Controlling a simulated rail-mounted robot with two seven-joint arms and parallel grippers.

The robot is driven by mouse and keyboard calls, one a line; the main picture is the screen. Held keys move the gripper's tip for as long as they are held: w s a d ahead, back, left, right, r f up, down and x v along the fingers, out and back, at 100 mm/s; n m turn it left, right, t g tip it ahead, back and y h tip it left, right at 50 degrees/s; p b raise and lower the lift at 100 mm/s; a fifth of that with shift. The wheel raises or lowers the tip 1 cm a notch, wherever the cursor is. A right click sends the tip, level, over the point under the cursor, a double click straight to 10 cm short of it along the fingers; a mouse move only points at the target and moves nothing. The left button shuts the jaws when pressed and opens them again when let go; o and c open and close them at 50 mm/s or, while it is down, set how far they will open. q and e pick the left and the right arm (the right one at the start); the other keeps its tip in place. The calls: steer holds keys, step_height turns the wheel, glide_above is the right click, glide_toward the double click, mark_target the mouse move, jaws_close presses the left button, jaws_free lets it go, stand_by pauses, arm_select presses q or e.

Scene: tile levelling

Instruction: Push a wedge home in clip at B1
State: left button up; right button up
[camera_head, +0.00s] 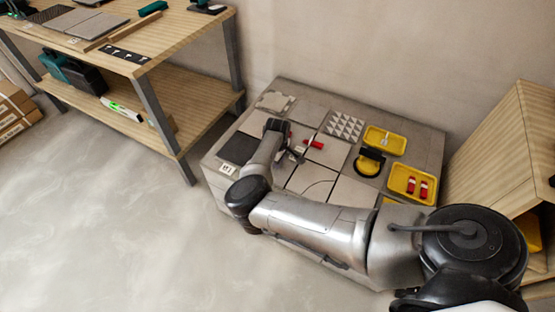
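A low grey slab carries several tiles (328,150) in different finishes. A red wedge (315,145) lies at a tile joint near the middle, beside a thin light piece that looks like a clip (308,141). A second bit of red shows just left of it, beside the gripper. My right arm reaches in from the right, and its gripper (292,154) is low over the tiles, just left of the red wedge. The gripper is small and partly hidden by its own wrist, so I cannot tell its opening or any contact. My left gripper is out of view.
A yellow tray (393,184) holds red wedges (424,190); another yellow tray (372,137) lies behind it. A black-and-yellow tool (369,162) stands left of them. A wooden workbench (185,40) is at upper left, wooden shelving (505,130) at right.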

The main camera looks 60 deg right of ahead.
steer(key=shift+f+b, duration=0.15)
steer(key=shift+b, duration=0.15)
stand_by(0.4)
steer(key=shift+w, duration=0.15)
steer(key=shift+w+b, duration=0.1)
steer(key=shift+b, duration=0.2)
steer(key=shift+w+b, duration=0.45)
steer(key=shift+w, duration=0.05)
steer(key=shift+w, duration=0.25)
steer(key=shift+w+b, duration=0.15)
steer(key=shift+b, duration=0.15)
steer(key=shift+w+b, duration=0.4)
stand_by(0.5)
steer(key=shift+w+b, duration=0.45)
